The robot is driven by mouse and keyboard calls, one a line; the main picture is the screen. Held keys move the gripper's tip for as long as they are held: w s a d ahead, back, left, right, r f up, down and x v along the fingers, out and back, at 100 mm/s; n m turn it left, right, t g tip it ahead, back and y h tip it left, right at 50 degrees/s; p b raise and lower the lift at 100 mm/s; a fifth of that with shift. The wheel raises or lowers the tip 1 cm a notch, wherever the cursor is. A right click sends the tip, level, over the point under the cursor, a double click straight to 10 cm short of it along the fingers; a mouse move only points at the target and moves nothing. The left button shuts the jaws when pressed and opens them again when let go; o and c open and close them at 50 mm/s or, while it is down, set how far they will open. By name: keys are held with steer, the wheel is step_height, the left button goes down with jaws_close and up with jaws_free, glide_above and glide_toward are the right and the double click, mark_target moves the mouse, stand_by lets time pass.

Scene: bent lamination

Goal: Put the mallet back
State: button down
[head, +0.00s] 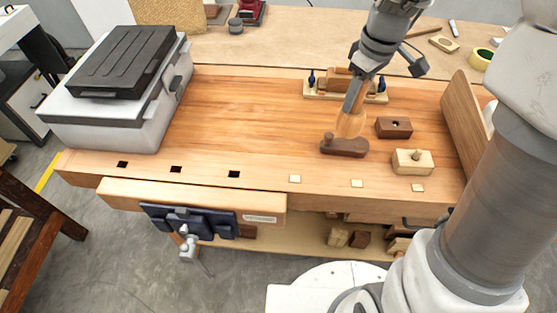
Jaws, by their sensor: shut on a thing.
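My gripper (356,94) reaches down over the right half of the workbench and is shut on a pale wooden mallet. The mallet (351,123) has a rounded head, which hangs below the fingers; my gripper hides much of its upper part. Just below the head is a low dark brown wooden piece (344,148) with a small knob at its left end. I cannot tell whether the mallet touches this piece or is just in front of or above it.
A wooden rack with blue-handled items (321,88) stands behind the mallet. A dark block (394,127) and a pale knobbed block (412,161) lie to the right, near an upright board (459,115). A grey case (130,90) stands left. The bench's middle (250,115) is clear.

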steer(key=shift+a+f, duration=0.15)
steer(key=shift+a, duration=0.3)
steer(key=a+f, duration=1)
steer(key=a, duration=0.1)
steer(key=shift+s+f, duration=0.2)
steer(key=shift+f, duration=0.15)
steer(key=shift+a+f, duration=0.1)
steer(key=shift+f, duration=0.05)
steer(key=shift+c, duration=2.4)
jaws_free()
